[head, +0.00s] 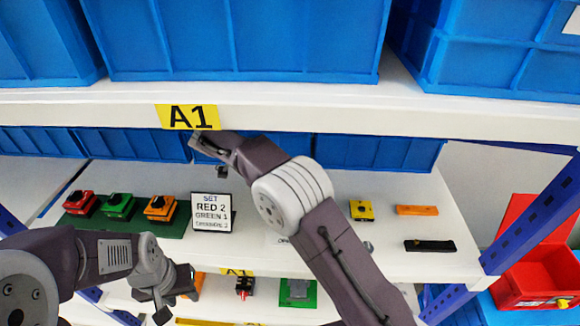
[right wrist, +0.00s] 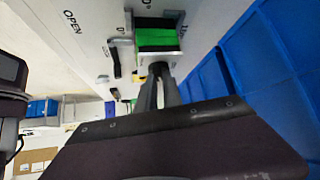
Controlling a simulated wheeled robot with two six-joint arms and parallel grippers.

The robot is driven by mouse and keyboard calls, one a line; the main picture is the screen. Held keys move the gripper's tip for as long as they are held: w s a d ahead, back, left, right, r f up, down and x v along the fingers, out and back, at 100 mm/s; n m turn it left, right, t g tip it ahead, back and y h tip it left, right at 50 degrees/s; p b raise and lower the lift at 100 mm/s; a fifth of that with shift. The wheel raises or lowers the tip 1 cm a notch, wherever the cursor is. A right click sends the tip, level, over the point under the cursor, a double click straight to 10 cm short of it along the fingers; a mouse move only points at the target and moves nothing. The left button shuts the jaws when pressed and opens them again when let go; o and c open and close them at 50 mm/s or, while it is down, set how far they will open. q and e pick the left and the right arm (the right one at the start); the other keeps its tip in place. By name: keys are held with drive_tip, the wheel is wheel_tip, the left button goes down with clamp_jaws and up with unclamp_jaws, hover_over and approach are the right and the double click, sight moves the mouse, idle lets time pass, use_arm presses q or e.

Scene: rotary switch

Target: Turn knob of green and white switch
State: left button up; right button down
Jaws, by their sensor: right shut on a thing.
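The green and white switch (right wrist: 157,40) shows in the right wrist view, with a green and dark body between pale edges. My right gripper (right wrist: 158,74) reaches it with its fingers closed together on the small knob at its near side. The fingers hide most of the knob, so its angle cannot be told. In the head view, my right arm crosses the shelf and its gripper (head: 221,171) is small and partly hidden under the arm; I cannot make out the switch there. My left gripper (head: 174,288) is low at the left, in front of the shelf, away from the switch; its jaw opening is unclear.
Red (head: 79,203), green (head: 118,206) and orange (head: 160,208) devices stand on a green mat at the left. A "SET" sign (head: 211,213) stands beside them. A yellow block (head: 362,210) and bars lie right. Blue bins (head: 240,40) fill the upper shelf; its "A1" edge (head: 300,119) overhangs.

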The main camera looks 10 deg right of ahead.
drive_tip(key=m+g+p, duration=0.1)
drive_tip(key=p, duration=0.1)
drive_tip(key=m+g+p, duration=0.1)
drive_tip(key=p, duration=0.2)
drive_tip(key=m+p, duration=0.1)
drive_tip(key=p, duration=0.2)
drive_tip(key=shift+w+r+m+g, duration=0.3)
drive_tip(key=shift+g, duration=0.1)
drive_tip(key=shift+f+m+p, duration=0.25)
drive_tip(key=shift+m+p, duration=0.05)
drive_tip(key=shift+p, duration=0.45)
drive_tip(key=c, duration=1.5)
unclamp_jaws()
drive_tip(key=shift+d, duration=0.1)
